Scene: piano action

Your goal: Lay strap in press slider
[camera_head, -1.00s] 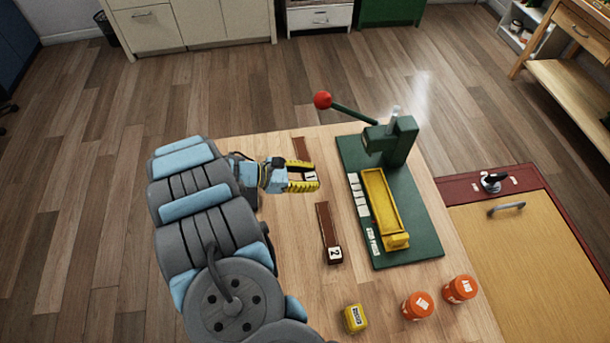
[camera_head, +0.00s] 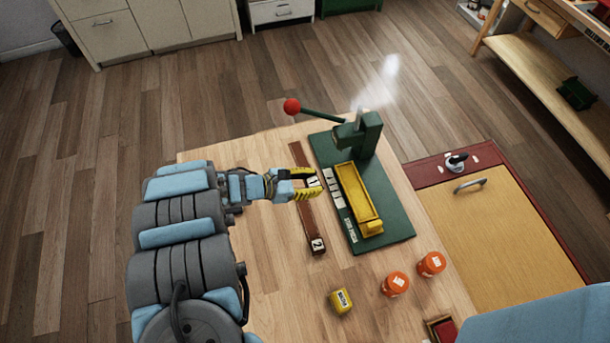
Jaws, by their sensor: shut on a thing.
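A long dark brown strap (camera_head: 297,156) with a white tag marked 1 (camera_head: 313,181) is between the yellow fingers of my gripper (camera_head: 312,184). My gripper is shut on it near its tagged end, and the fingers hide part of the strap. Whether it clears the table is hard to tell. The yellow press slider (camera_head: 357,192) is an empty-looking tray on the green press base, right of my gripper. A second brown strap (camera_head: 309,220), tagged 2, lies on the table in front of the first.
The green press head (camera_head: 359,135) with a red-knobbed lever (camera_head: 292,106) stands at the slider's back end. White labels line the base's left edge. Two orange jars (camera_head: 395,284) (camera_head: 431,264) and a yellow block (camera_head: 341,300) stand near the front. The wooden table (camera_head: 265,270) is clear front left.

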